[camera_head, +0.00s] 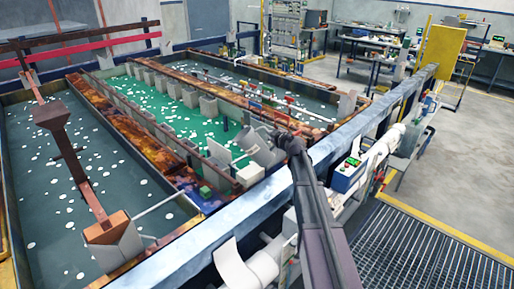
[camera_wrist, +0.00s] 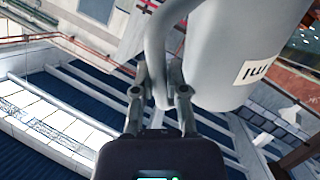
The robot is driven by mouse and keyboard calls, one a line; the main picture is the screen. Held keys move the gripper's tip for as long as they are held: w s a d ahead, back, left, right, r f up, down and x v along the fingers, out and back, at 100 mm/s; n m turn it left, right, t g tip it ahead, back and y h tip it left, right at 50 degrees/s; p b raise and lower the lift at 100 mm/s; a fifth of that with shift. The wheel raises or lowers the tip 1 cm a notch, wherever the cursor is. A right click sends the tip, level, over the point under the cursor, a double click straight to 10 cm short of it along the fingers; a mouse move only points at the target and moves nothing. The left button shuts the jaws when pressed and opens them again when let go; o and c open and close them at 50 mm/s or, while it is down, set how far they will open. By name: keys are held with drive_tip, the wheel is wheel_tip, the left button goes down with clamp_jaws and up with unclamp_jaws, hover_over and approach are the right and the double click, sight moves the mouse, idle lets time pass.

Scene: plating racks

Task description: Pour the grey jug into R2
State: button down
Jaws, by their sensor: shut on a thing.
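The grey jug (camera_wrist: 225,45) fills the upper right of the wrist view, with a curved handle on its left side and a white label (camera_wrist: 257,69) on its body. My gripper (camera_wrist: 160,90) is shut on the jug's handle. In the head view my gripper (camera_head: 283,143) is at the end of my arm, and the grey jug (camera_head: 256,138) is just left of it, over the near side of the green tank. The jug's contents are hidden. I cannot tell which tank or container is R2; no such label is readable.
A green tank (camera_head: 155,97) with floating white bits lies between two dark tanks (camera_head: 75,190). A row of grey boxes (camera_head: 190,97) stands along it. A blue-grey rail (camera_head: 340,138) runs below my arm. A grey container (camera_head: 115,240) hangs at the left.

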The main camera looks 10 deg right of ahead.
drive_tip(key=shift+a+r+n+h+p, duration=0.3)
drive_tip(key=shift+n+p, duration=0.1)
drive_tip(key=shift+p, duration=0.25)
idle(1.3)
drive_tip(key=shift+w+a+r+n+g+p, duration=0.1)
drive_tip(key=shift+a+n+g+p, duration=0.05)
drive_tip(key=shift+n+g+p, duration=0.2)
drive_tip(key=shift+w+a+h+p, duration=0.15)
drive_tip(key=shift+h+p, duration=0.15)
drive_tip(key=shift+h, duration=0.2)
drive_tip(key=shift+a+n, duration=0.1)
drive_tip(key=shift+n, duration=0.15)
idle(0.9)
drive_tip(key=shift+a+p, duration=0.25)
drive_tip(key=shift+p, duration=0.1)
drive_tip(key=shift+w+a+n+g+h, duration=0.1)
drive_tip(key=shift+a+n+g+h, duration=0.15)
drive_tip(key=shift+n+g+h, duration=0.15)
